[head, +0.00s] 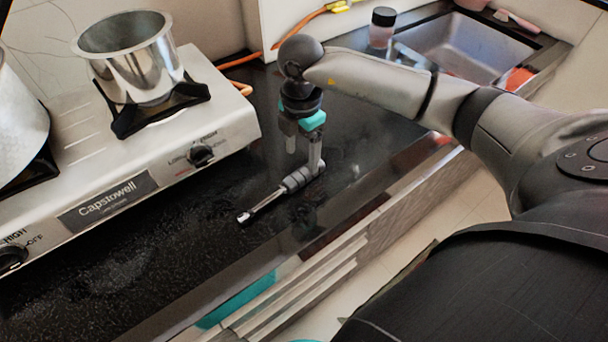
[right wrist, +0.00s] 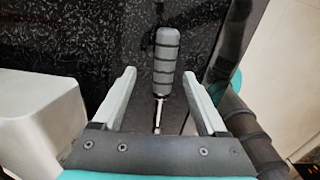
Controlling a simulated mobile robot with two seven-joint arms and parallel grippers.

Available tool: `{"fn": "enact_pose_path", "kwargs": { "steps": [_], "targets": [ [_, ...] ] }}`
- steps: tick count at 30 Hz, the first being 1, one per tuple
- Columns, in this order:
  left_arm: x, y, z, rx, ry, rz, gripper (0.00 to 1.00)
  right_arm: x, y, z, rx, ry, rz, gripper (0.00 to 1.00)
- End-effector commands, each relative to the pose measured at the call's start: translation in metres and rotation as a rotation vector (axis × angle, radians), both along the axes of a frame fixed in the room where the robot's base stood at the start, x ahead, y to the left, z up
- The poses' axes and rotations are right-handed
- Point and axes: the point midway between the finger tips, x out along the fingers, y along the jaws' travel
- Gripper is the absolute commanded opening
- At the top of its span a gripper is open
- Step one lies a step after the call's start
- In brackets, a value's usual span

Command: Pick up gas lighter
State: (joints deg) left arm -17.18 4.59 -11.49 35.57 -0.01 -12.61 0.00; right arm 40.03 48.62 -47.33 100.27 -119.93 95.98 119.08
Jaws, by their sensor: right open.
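The gas lighter (head: 288,186) lies on the dark countertop in front of the stove, a grey ribbed handle with a thin metal rod. My right gripper (head: 303,158) points down over the counter at the lighter's far end. In the right wrist view the lighter's grey handle (right wrist: 166,62) shows just past the fingertips, and its metal rod runs between the fingers. My right gripper (right wrist: 158,78) is open there, with a gap on each side of the lighter. I cannot tell whether a finger touches it. My left gripper is not in view.
A gas stove (head: 160,180) with a steel pot (head: 128,60) stands left of the lighter. A sink (head: 465,45) and a small jar (head: 382,28) are at the back right. An orange hose (head: 240,60) runs behind the stove. The counter's front edge is close to the lighter.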

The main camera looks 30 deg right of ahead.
Motion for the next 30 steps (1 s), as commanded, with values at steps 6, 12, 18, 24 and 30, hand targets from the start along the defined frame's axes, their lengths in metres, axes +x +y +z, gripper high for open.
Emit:
{"fn": "enact_pose_path", "kwargs": {
  "steps": [6, 12, 18, 24, 30],
  "targets": [
    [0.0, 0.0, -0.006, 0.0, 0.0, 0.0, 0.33, -0.006, -0.002, -0.026, -0.001, 0.004, 0.001, 0.75],
    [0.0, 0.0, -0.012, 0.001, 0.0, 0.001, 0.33, -0.007, -0.003, -0.05, 0.0, 0.001, 0.001, 0.75],
    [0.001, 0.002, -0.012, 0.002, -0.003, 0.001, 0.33, -0.007, -0.003, -0.053, 0.001, -0.001, 0.001, 0.75],
    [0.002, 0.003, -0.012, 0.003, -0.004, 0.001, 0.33, -0.007, -0.003, -0.053, 0.001, 0.0, 0.001, 0.63],
    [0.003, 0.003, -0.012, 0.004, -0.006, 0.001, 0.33, -0.007, -0.003, -0.053, 0.001, -0.001, 0.001, 0.4]
  ]
}}
